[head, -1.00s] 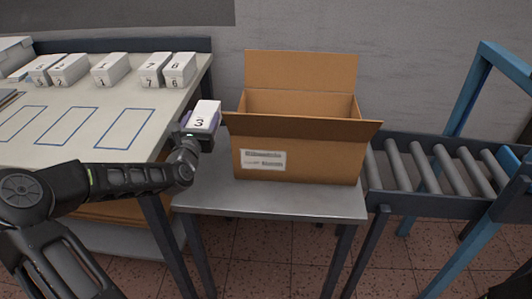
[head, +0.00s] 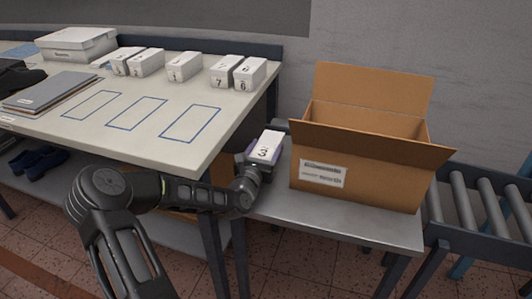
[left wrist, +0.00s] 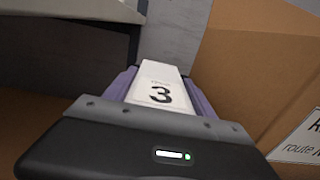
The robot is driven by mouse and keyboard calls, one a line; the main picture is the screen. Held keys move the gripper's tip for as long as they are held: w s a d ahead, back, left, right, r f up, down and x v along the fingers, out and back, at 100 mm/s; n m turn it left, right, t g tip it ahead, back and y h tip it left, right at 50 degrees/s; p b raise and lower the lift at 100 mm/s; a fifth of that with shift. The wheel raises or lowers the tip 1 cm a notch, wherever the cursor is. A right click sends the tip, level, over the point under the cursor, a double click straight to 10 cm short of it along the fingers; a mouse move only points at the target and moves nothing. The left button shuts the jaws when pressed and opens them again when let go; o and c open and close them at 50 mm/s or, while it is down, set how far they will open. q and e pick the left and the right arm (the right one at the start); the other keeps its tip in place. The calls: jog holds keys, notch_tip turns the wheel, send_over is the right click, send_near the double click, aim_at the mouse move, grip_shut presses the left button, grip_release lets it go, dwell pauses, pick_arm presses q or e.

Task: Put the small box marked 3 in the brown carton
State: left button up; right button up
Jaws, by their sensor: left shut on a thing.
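The small white box marked 3 (head: 266,146) is held in my left gripper (head: 262,157), which is shut on it. The box is just left of the brown carton (head: 350,180), beside its left side and apart from it in the head view. In the left wrist view the box (left wrist: 160,90) sits between the purple finger pads, with the 3 facing the camera. The carton (left wrist: 260,60) fills the right of that view. The carton stands open on a grey metal stand, its flaps up; its inner floor is hidden. My right gripper is not in view.
Several other white numbered boxes (head: 183,67) stand at the back of the white table (head: 150,150), which has blue outlined rectangles. The grey stand (head: 340,225) holds the carton. A roller conveyor (head: 490,215) is at the right. A grey folder stack (head: 45,92) lies at the left.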

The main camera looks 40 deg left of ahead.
pick_arm(q)
jog(key=shift+f, duration=0.3)
jog(key=shift+f, duration=0.2)
jog(key=o, duration=1.6)
jog(key=shift+c, duration=0.2)
